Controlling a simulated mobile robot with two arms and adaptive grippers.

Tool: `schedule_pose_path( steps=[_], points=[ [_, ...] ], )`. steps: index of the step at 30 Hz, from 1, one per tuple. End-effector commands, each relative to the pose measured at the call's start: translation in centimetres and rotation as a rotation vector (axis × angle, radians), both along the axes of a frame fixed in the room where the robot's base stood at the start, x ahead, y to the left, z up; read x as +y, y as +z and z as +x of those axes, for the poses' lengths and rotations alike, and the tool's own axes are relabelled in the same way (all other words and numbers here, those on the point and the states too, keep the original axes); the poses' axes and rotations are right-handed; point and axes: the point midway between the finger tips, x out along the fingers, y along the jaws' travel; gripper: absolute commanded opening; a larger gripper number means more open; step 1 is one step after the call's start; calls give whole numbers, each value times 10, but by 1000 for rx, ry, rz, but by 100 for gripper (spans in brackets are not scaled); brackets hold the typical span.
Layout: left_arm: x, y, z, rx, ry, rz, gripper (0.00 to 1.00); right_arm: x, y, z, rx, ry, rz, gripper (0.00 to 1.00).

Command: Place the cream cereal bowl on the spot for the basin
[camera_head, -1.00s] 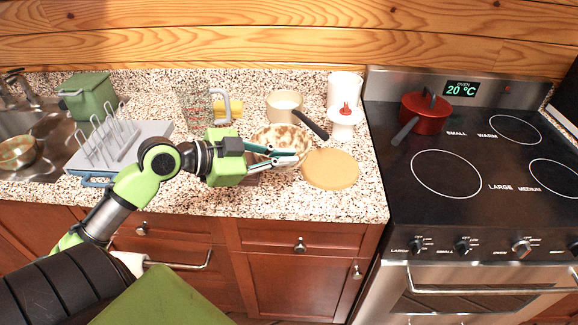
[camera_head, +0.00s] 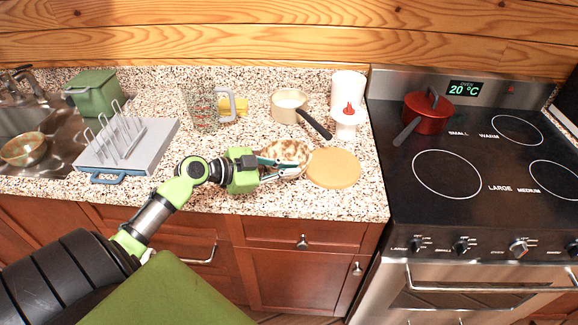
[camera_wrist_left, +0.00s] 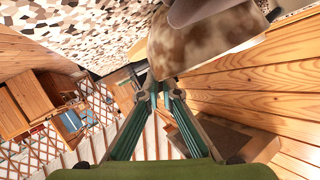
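The cream cereal bowl (camera_head: 284,151), mottled with brown, is at the tips of my left gripper (camera_head: 291,168) above the counter. It is tilted, with its mottled side showing. In the left wrist view the bowl (camera_wrist_left: 215,40) fills the upper right, and the closed fingers (camera_wrist_left: 160,88) meet at its edge. A round tan mat (camera_head: 334,169) lies flat on the counter just right of the bowl. I cannot tell whether the bowl touches the counter. No marked basin spot is recognizable apart from this mat. My right gripper is out of view.
A saucepan (camera_head: 289,105) with its handle towards the mat and a white stand (camera_head: 345,124) with a red item are behind. A glass jug (camera_head: 204,108), grey rack (camera_head: 126,145) and sink bowl (camera_head: 23,149) are left. The stove with a red pot (camera_head: 428,112) is right.

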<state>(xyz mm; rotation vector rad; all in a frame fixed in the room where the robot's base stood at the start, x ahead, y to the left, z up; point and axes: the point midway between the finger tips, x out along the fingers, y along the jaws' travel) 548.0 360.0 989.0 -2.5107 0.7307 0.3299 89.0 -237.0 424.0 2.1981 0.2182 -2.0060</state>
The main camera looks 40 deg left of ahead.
Motion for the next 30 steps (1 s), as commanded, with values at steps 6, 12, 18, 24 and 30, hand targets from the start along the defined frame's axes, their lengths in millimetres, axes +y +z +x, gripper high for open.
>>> schedule_pose_path(
  steps=[6, 12, 18, 24, 30],
  points=[
    [0, -2, 0, -2, 1, 0, 0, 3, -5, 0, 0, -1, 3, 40],
    [0, -2, 0, 0, 0, -1, 21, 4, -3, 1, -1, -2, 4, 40],
    [0, -2, 0, 0, 0, -1, 21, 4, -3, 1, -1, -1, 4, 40],
    [4, 1, -7, 1, 1, 0, 21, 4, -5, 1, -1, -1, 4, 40],
    [19, 11, -37, 3, 2, 1, 21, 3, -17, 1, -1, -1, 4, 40]
  ],
)
